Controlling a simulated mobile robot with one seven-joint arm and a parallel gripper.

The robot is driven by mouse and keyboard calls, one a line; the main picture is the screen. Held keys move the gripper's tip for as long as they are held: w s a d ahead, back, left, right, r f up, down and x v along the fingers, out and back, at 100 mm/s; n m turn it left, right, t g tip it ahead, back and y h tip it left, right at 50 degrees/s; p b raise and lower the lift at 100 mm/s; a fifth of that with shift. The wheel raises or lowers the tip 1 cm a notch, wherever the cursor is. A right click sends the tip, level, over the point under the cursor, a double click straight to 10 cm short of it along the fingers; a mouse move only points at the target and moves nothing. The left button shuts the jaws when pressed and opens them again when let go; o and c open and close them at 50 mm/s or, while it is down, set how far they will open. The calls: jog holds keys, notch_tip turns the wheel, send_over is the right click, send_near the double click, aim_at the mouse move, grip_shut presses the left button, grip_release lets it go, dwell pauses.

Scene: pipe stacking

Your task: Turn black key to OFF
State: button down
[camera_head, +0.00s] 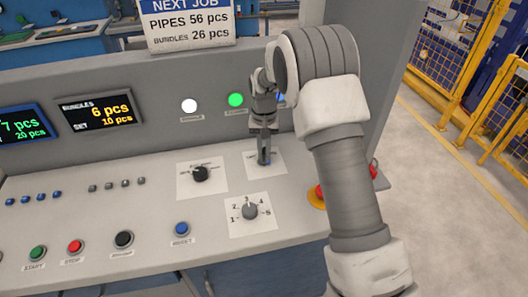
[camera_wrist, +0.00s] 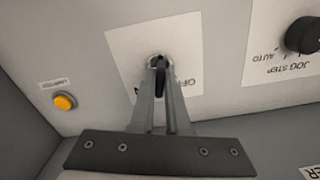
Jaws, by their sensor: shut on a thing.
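The black key (camera_wrist: 160,80) sits in a round metal lock on a white label plate (camera_wrist: 183,41) in the wrist view. Part of the label's lettering shows to the right of the key, upside down, and reads like "OFF". My gripper (camera_wrist: 160,88) has its two fingers around the key, one on each side, closed on it. In the head view my gripper (camera_head: 264,160) points down at the white label plate (camera_head: 277,161) on the console, and its fingers hide the key there. The key's exact turn angle is hard to tell.
A black selector knob (camera_head: 201,174) is left of my gripper, and a numbered knob (camera_head: 250,211) is below it. A red emergency button (camera_head: 319,192) sits to the right, partly behind my arm. An orange button (camera_wrist: 64,101) shows in the wrist view.

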aim_at(264, 150)
jog(key=n, duration=0.6)
jog(key=shift+n, duration=0.3)
jog(key=n, duration=0.5)
jog(key=shift+n, duration=0.3)
jog(key=c, duration=0.9)
grip_release()
jog(key=shift+r, duration=0.1)
notch_tip(264, 150, up, 17)
jog(key=shift+r, duration=0.15)
